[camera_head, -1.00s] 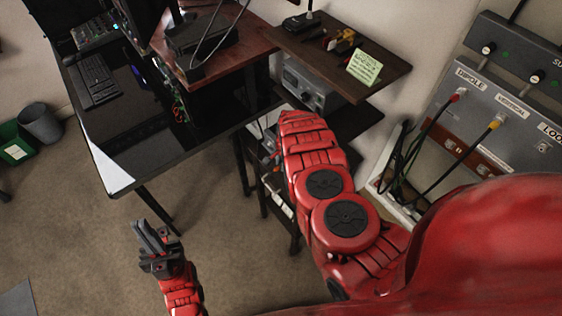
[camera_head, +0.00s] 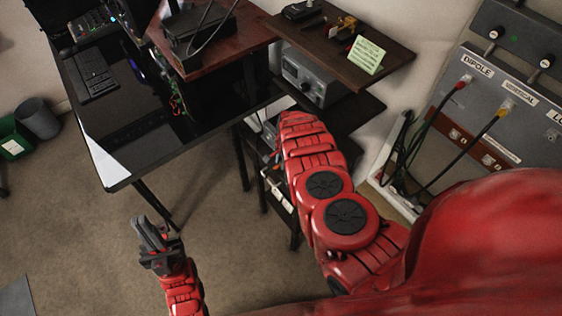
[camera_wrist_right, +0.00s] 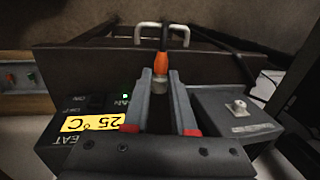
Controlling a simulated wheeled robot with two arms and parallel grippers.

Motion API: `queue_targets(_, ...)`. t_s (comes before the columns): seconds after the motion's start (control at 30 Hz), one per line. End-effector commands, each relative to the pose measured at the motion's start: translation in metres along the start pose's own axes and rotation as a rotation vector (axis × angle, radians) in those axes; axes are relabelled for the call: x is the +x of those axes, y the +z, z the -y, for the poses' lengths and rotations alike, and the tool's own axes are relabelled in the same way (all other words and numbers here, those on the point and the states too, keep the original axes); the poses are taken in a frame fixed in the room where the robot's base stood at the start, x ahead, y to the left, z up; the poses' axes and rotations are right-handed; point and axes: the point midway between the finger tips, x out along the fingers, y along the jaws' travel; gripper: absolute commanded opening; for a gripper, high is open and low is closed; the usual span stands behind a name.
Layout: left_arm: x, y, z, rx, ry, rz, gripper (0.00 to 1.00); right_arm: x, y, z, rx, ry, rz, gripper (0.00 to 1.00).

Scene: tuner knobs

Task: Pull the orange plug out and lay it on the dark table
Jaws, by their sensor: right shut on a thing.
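An orange plug (camera_wrist_right: 162,61) with a grey metal lower part shows in the right wrist view. My right gripper (camera_wrist_right: 161,78) has its fingers shut around it. Whether the plug is still seated in a socket is hidden by the fingers. In the head view my right arm reaches to the lower shelves, and its gripper is hidden there. The dark table (camera_head: 128,160) is the black desk at the left. My left gripper (camera_head: 150,232) is empty over the floor in front of the desk; its finger gap is unclear.
A keyboard (camera_head: 97,74) and a white sheet (camera_head: 104,158) lie on the desk, with clear black surface near its front edge. A wooden shelf (camera_head: 315,40) stands to the right. A grey wall panel (camera_head: 530,135) holds cables.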

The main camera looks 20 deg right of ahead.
Motion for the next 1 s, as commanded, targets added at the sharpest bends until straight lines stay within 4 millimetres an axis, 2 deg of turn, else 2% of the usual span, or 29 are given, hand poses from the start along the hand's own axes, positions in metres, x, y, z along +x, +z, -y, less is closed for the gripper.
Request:
queue_targets(0.7, -0.016, 0.003, -0.001, 0.0, 0.0, 0.0, 0.0, 0.016, 0.001, -0.004, 0.0, 0.003, 0.001, 0.0)
queue_targets(1.0, -0.017, 0.003, -0.001, 0.0, 0.0, 0.0, 0.0, 0.019, 0.002, -0.008, -0.001, 0.009, 0.004, 0.0)
